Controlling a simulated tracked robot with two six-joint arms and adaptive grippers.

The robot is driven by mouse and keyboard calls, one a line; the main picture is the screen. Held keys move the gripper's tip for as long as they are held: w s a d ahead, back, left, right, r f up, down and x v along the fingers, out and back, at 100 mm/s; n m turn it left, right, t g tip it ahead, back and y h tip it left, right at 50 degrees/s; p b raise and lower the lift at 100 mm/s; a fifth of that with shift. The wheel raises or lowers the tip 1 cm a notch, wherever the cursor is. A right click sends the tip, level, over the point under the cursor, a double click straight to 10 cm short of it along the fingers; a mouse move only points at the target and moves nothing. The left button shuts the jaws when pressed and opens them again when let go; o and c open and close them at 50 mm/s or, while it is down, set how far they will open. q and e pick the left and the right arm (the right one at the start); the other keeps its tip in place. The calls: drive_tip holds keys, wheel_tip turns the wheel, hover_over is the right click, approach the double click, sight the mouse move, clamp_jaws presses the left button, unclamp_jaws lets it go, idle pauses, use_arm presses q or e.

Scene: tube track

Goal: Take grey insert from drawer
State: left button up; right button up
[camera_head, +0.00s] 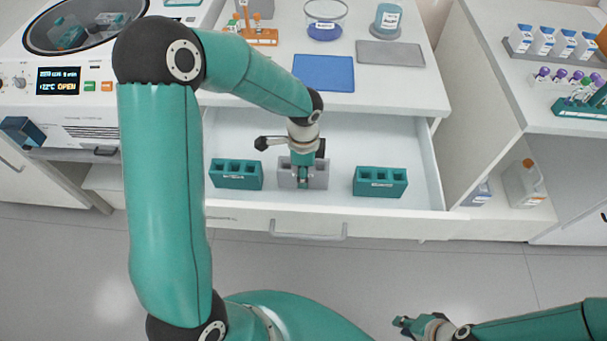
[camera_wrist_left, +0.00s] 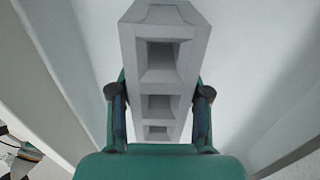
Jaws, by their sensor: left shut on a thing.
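The grey insert (camera_head: 317,175) is a block with several square wells, in the open drawer (camera_head: 420,170) between two green inserts. My left gripper (camera_head: 303,180) reaches down over it from above and is shut on it. In the left wrist view the grey insert (camera_wrist_left: 160,60) runs between the two fingers of my left gripper (camera_wrist_left: 160,105), which touch its long sides. I cannot tell whether it rests on the drawer floor. My right gripper (camera_head: 405,325) is at the bottom right, over the floor and away from the drawer; its fingers are too small to read.
A green insert (camera_head: 237,175) stands left of the grey one and another green insert (camera_head: 381,182) stands right. The counter above holds a blue mat (camera_head: 323,73) and a grey mat (camera_head: 390,53). A centrifuge (camera_head: 75,75) stands at the left. The floor in front is clear.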

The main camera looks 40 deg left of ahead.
use_arm(q)
wheel_tip(320, 180, up, 18)
idle(0.3)
drive_tip(key=shift+p, duration=0.3)
drive_tip(key=shift+r+p, duration=2.1)
drive_tip(key=shift+r, duration=0.35)
